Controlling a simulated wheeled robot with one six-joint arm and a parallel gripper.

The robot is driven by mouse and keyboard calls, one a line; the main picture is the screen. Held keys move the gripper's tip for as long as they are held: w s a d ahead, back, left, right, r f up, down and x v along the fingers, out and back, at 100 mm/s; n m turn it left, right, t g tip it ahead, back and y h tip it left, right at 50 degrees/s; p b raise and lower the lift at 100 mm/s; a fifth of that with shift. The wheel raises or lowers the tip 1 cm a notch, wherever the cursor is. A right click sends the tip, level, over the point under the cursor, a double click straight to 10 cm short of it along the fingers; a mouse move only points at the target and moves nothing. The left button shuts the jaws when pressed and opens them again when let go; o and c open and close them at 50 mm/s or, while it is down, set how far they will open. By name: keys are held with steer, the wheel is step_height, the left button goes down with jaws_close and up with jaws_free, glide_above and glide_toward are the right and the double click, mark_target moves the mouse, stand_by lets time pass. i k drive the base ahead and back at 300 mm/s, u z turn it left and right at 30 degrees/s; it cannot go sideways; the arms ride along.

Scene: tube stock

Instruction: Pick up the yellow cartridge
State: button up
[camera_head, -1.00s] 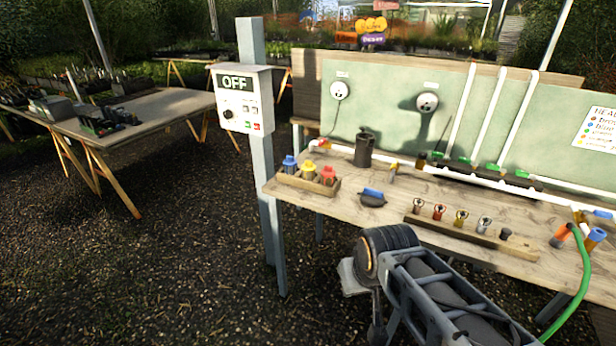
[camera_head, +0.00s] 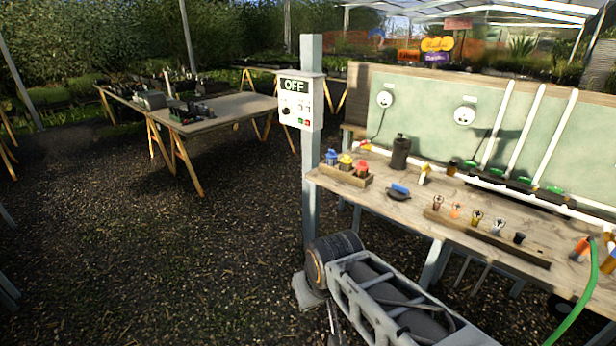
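The yellow cartridge (camera_head: 345,161) stands in the middle of a small wooden holder (camera_head: 341,178) at the left end of the workbench. A blue cartridge (camera_head: 331,157) is on its left and a red one (camera_head: 362,166) on its right. Only its upper part shows above the holder's front wall. My arm is in the lower middle of the picture, below and in front of the bench. My gripper cannot be made out, so whether it is open or shut does not show.
A grey post with an OFF panel (camera_head: 301,103) stands just left of the bench. A blue-topped dark object (camera_head: 398,191) and a dark canister (camera_head: 400,153) are near the holder. A rack (camera_head: 485,236) lies along the bench front. Gravel floor (camera_head: 150,270) is open at left.

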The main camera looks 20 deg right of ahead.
mark_target(345, 163)
steer(key=u, duration=0.6)
steer(key=i, duration=2.2)
steer(key=z, duration=1.45)
steer(key=i, duration=1)
steer(key=z, duration=1)
